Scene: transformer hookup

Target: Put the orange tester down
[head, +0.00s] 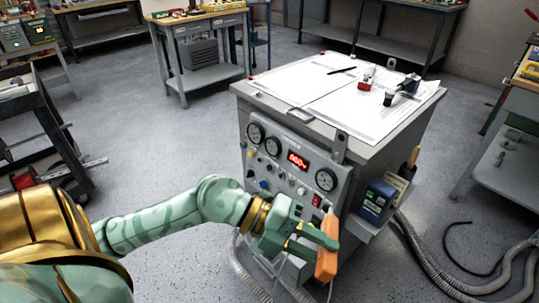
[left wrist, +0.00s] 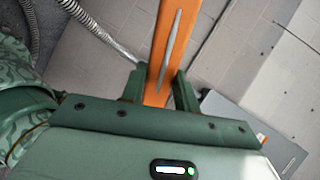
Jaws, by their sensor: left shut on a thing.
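The orange tester (head: 327,258) is in my left gripper (head: 312,240), in front of the lower right part of a grey cabinet's control panel. In the left wrist view the tester (left wrist: 162,60) is a long orange bar with a grey strip, standing between the two green fingers of the gripper (left wrist: 160,88). The fingers are shut on it. It is held in the air, clear of the floor. My right gripper is not in view.
The grey cabinet (head: 290,120) has gauges and a red display; white sheets (head: 335,95) and small items lie on its top. A blue box (head: 377,202) sits on its right side shelf. Grey hoses (head: 440,270) lie on the floor at right. The floor at left is open.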

